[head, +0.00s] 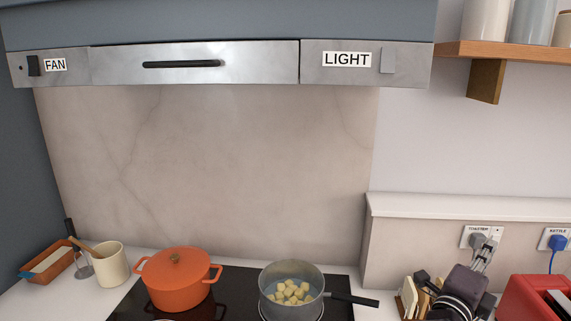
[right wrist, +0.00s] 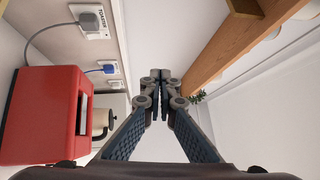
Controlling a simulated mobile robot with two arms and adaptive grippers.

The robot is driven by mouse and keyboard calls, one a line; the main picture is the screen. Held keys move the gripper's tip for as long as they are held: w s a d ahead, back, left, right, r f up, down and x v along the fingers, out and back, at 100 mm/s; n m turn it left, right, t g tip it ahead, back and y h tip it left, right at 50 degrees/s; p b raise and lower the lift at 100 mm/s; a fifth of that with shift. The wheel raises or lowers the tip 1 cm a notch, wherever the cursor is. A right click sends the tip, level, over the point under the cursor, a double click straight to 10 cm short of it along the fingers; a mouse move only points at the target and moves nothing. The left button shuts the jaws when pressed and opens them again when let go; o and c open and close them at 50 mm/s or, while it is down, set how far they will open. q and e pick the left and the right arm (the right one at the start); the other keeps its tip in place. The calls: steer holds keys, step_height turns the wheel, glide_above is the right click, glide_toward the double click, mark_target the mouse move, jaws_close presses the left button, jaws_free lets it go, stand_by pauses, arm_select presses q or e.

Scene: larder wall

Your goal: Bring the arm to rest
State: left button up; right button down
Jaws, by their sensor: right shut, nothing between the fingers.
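My right gripper (head: 489,246) is at the lower right of the head view, raised in front of the wall by the toaster socket. In the right wrist view my right gripper (right wrist: 161,76) is shut, its fingertips together with nothing between them. It appears clear of the things around it. My left gripper is in neither view.
A red toaster (head: 535,297) stands at the lower right. The sockets (head: 482,238) are behind my gripper. A wooden shelf (head: 510,52) is above. A grey pan (head: 291,290) and an orange pot (head: 177,280) are on the hob. The hood (head: 230,62) spans the top.

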steer(key=s+a+r+n+t+y, duration=0.1)
steer(key=a+r+n+t+y, duration=0.2)
steer(key=a+n+t+y, duration=1.1)
steer(key=s+a+f+n+g+y, duration=0.4)
steer(key=a+f+n+g, duration=0.35)
steer(key=a+f, duration=0.2)
steer(key=s+a+f+n+g+y, duration=0.4)
steer(key=a+f+n+g, duration=0.2)
steer(key=a+f+n, duration=0.3)
steer(key=s+d+f+g+h, duration=0.3)
steer(key=s+d+f+g, duration=0.25)
steer(key=s+f, duration=0.45)
steer(key=s+d+f+g+h, duration=0.4)
steer(key=s+d+f, duration=0.2)
steer(key=s+f, duration=0.4)
steer(key=s+f+g+b, duration=0.25)
steer(key=f+b, duration=0.35)
steer(key=f, duration=2.6)
arm_select(q)
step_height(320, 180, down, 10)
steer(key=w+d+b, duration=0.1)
steer(key=b, duration=0.3)
arm_select(e)
steer(key=s+d+f, duration=0.3)
steer(key=s+f, duration=1.4)
steer(key=f, duration=0.3)
steer(key=shift+s+d+g, duration=0.15)
steer(key=shift+s+g, duration=0.2)
steer(key=shift+s, duration=0.05)
